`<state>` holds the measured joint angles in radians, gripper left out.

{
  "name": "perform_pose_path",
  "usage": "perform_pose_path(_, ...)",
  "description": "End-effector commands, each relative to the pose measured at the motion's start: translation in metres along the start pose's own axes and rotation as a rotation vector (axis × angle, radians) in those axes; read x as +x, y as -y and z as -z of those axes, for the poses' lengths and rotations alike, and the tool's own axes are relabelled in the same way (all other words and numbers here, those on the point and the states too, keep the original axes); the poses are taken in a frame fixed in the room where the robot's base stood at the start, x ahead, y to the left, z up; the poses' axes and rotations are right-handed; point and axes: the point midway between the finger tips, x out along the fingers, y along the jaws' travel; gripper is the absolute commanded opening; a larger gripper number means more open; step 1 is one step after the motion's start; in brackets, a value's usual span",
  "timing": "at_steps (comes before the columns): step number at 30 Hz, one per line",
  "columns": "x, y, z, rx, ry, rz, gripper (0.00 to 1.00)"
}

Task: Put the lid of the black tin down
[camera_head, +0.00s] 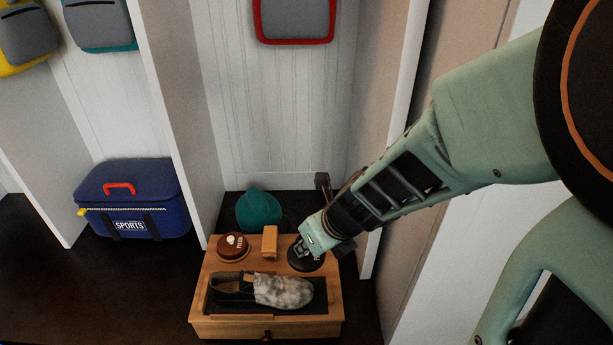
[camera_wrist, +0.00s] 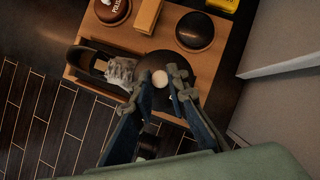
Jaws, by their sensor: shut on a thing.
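The lid of the black tin (camera_wrist: 150,62) is a dark round disc with a pale knob, held below my gripper (camera_wrist: 161,80) in the wrist view. My gripper's two fingers are shut on the knob. The black tin (camera_wrist: 195,31), round and dark, stands on the wooden box beyond the lid. In the head view my gripper (camera_head: 309,243) is over the box's back right corner, with a black disc (camera_head: 304,262) under it. The lid looks nearer the wrist camera than the tin. I cannot tell whether the lid touches the box.
The wooden box (camera_head: 215,328) carries a shoe (camera_head: 283,291), a wooden block (camera_head: 269,242) and a brown polish tin (camera_head: 232,247). A teal object (camera_head: 258,210) is behind it. A blue sports bag (camera_head: 130,200) stands left. A partition (camera_head: 392,150) rises close on the right.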

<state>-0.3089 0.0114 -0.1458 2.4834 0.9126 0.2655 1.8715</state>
Motion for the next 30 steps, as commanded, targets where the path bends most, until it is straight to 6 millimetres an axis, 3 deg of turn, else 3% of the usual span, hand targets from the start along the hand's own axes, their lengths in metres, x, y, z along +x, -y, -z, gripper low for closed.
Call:
perform_pose_path(7,0.001,0.001,-0.001,-0.001,-0.001,-0.001,0.01)
perform_pose_path(10,0.011,0.007,-0.003,0.000,-0.002,0.000,0.01)
perform_pose_path(20,0.073,0.056,-0.037,-0.001,-0.002,0.000,0.01)
perform_pose_path(24,0.107,0.070,-0.039,0.000,-0.003,-0.001,0.01)
perform_pose_path(30,0.129,0.081,-0.043,-0.002,-0.001,-0.001,0.01)
